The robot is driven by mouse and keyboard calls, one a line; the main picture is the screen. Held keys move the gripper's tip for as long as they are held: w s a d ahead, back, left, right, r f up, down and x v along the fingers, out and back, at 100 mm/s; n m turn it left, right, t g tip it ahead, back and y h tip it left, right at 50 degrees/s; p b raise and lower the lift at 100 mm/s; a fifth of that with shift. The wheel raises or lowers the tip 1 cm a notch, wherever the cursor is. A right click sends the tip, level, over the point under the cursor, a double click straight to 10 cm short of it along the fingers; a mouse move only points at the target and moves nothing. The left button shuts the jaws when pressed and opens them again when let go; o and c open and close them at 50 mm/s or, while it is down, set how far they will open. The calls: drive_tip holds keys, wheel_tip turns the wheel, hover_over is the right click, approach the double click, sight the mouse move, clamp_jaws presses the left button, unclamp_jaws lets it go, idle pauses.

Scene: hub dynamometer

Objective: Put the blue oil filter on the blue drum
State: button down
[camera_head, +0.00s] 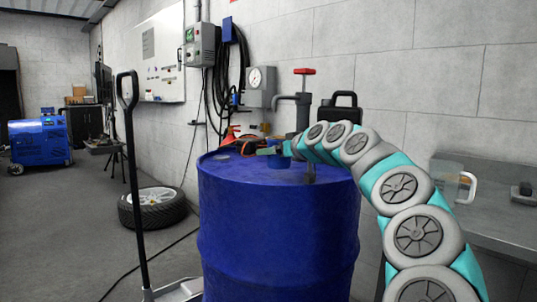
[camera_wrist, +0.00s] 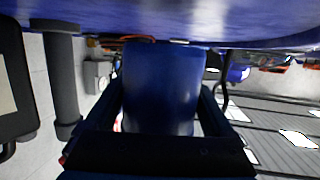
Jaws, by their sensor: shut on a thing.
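The blue drum (camera_head: 278,240) stands upright in the middle of the head view. In the wrist view its blue surface (camera_wrist: 230,18) fills the top edge, so that picture looks upside down. The blue oil filter (camera_wrist: 165,85) is a dark blue cylinder between the jaws of my gripper (camera_wrist: 163,98), which is shut on it. In the head view the filter (camera_head: 277,160) shows small over the drum top, partly hidden by my gripper (camera_head: 274,153). I cannot tell whether the filter touches the drum top.
A grey pipe with a red-handled valve (camera_head: 304,72) rises behind the drum, beside a black case (camera_head: 340,113). A tall black-handled stand (camera_head: 135,190) and a tire (camera_head: 155,208) are on the left. A grey bench (camera_head: 490,205) is on the right. The drum top's front left looks clear.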

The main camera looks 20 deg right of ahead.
sight(273, 162)
drive_tip(key=shift+f, duration=0.55)
drive_tip(key=shift+f, duration=0.1)
drive_tip(key=shift+a+f+b, duration=0.1)
drive_tip(key=shift+f+b, duration=0.5)
drive_tip(key=shift+f, duration=0.1)
drive_tip(key=shift+c, duration=0.3)
unclamp_jaws()
drive_tip(key=shift+f, duration=0.1)
drive_tip(key=shift+o, duration=0.3)
drive_tip(key=shift+f, duration=0.2)
drive_tip(key=shift+r+p, duration=0.3)
drive_tip(key=v, duration=0.3)
drive_tip(key=r+v, duration=0.1)
drive_tip(key=v, duration=0.7)
drive_tip(key=shift+w+r+b, duration=0.15)
drive_tip(key=shift+b, duration=0.15)
drive_tip(key=shift+s+r, duration=0.15)
drive_tip(key=shift+s, duration=0.5)
